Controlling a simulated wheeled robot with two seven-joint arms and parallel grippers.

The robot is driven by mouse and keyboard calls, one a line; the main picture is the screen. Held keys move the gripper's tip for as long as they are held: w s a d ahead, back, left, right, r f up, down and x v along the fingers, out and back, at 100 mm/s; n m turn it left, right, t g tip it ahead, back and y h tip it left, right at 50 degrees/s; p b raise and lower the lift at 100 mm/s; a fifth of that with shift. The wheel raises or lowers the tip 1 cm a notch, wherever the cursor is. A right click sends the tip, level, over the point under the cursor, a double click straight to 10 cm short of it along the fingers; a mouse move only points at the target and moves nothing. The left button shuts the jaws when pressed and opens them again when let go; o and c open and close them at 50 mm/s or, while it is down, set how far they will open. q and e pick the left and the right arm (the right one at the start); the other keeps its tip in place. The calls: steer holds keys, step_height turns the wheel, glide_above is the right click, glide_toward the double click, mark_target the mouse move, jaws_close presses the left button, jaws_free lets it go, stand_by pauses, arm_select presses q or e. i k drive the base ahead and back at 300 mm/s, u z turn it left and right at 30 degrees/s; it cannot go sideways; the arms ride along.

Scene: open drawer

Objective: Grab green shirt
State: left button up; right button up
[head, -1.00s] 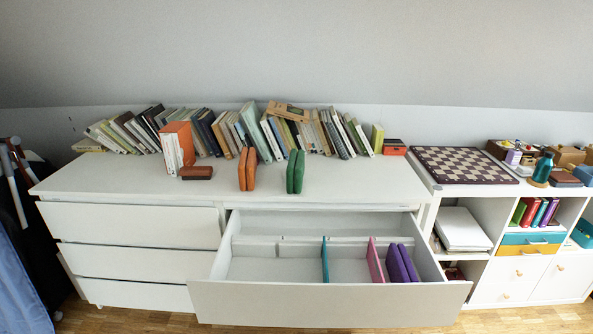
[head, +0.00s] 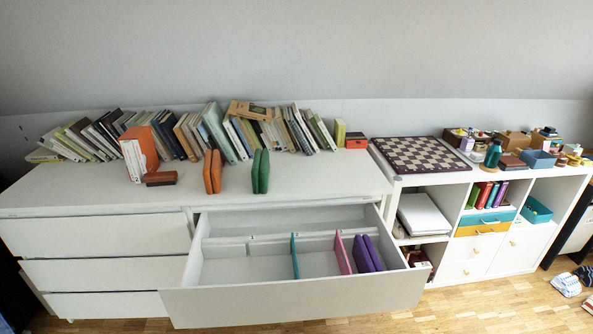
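A green folded piece, likely the green shirt (head: 261,172), stands upright on the white dresser top (head: 100,190), right of an orange folded piece (head: 212,172). The drawer's left part looks empty. Neither of my grippers shows in the head view.
A row of leaning books (head: 190,135) lines the back of the dresser. An orange box (head: 139,153) and a small brown item (head: 160,178) stand left of the orange piece. A chessboard (head: 420,155) lies on the shelf at right. The dresser top's front strip is clear.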

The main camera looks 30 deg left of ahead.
mark_target(261, 167)
steer(key=z, duration=0.05)
steer(key=i, duration=0.8)
steer(key=u, duration=2.05)
